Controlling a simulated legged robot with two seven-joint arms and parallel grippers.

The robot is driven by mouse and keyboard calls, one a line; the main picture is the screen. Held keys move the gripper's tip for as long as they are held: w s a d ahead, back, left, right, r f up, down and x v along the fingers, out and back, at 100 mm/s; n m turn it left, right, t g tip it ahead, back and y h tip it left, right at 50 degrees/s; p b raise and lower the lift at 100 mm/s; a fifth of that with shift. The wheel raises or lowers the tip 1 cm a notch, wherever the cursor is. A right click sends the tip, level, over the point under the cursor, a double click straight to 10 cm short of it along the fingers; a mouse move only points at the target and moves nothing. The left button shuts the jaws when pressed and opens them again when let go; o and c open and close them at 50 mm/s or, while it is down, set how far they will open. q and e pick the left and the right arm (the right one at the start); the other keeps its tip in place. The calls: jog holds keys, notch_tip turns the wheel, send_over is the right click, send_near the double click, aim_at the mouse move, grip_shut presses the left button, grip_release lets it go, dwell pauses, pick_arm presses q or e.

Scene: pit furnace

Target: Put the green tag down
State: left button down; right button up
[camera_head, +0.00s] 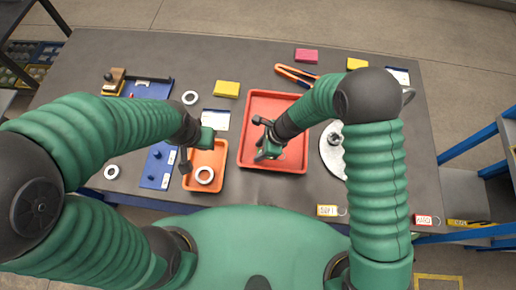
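I cannot make out a separate green tag; the green parts at both hands look like my own gripper bodies. My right gripper (262,155) hangs over the red tray (246,132). Its fingers are small and dark, and I cannot tell whether they hold anything. My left gripper (187,160) is over the upper left part of the orange tray (222,170); its finger opening is not clear. A yellow tag marked SOFT (327,210) with a ring lies at the front edge. A red tag marked HARD (424,219) lies at the front right.
A white ring (205,175) lies in the orange tray. A round pale plate (331,158) is partly behind my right arm. Blue boards (155,168), yellow blocks (227,89), a pink block (306,56) and orange-handled tongs (296,75) lie around. Bare table shows between the red tray and front edge.

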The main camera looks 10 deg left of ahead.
jog(key=shift+o, duration=0.9)
jog(key=shift+d, duration=0.75)
jog(key=shift+a+r, duration=0.2)
jog(key=shift+a, duration=0.05)
jog(key=r, duration=0.4)
jog(key=shift+w+d+r, duration=0.15)
jog(key=shift+d+r, duration=0.1)
jog(key=shift+d, duration=0.05)
jog(key=d+f+v, duration=0.1)
jog(key=v, duration=0.7)
pick_arm(q)
jog(key=shift+s+d+r, duration=0.1)
jog(key=shift+d+r, duration=0.25)
pick_arm(e)
jog(key=s+d+r+n+t+h, duration=0.1)
jog(key=s+d+r+n+h, duration=0.1)
jog(key=d+n, duration=0.6)
jog(key=s+d+r+n+t+h, duration=0.1)
jog(key=s+d+r+n, duration=0.3)
jog(key=d+n, duration=0.5)
jog(key=shift+s+d+n+t+h, duration=0.35)
jog(key=shift+s+d+h, duration=0.35)
jog(key=shift+s+d, duration=0.4)
